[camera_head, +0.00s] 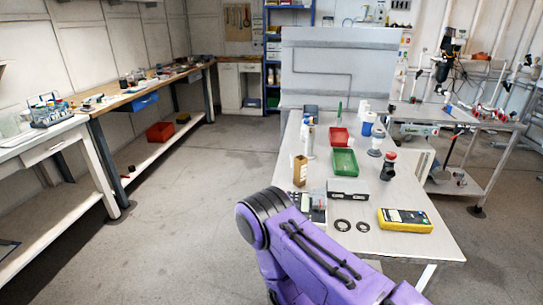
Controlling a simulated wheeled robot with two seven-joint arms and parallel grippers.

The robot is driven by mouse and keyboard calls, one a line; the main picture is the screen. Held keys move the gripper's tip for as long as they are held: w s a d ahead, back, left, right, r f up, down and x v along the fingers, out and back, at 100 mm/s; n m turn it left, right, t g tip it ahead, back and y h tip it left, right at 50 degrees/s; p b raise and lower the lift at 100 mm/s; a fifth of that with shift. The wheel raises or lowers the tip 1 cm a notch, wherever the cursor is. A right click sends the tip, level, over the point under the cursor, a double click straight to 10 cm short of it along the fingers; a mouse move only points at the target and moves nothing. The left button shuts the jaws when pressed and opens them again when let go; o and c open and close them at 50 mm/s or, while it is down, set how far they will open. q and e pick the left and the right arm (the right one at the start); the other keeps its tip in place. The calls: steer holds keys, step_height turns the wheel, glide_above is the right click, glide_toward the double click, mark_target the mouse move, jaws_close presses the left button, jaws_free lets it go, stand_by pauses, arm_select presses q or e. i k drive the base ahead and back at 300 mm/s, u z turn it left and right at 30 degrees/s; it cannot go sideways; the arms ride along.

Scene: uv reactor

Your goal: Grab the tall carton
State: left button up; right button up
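A tall narrow brown carton (300,172) stands upright near the left edge of the light grey table (395,238). Its lower part is close to small dark items on the table. A purple arm link of mine fills the bottom centre, in front of the table's near left corner and short of the carton. Neither of my grippers is in view.
Around the carton are a green bin (344,162), a red bin (339,137), a tall bottle (308,140) behind, a black level-like bar (348,190), two dark rings and a yellow meter (405,220). The floor (200,210) left of the table is clear.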

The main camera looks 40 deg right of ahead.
mark_target(300, 162)
steer(key=i, duration=2.45)
steer(key=z, duration=3.95)
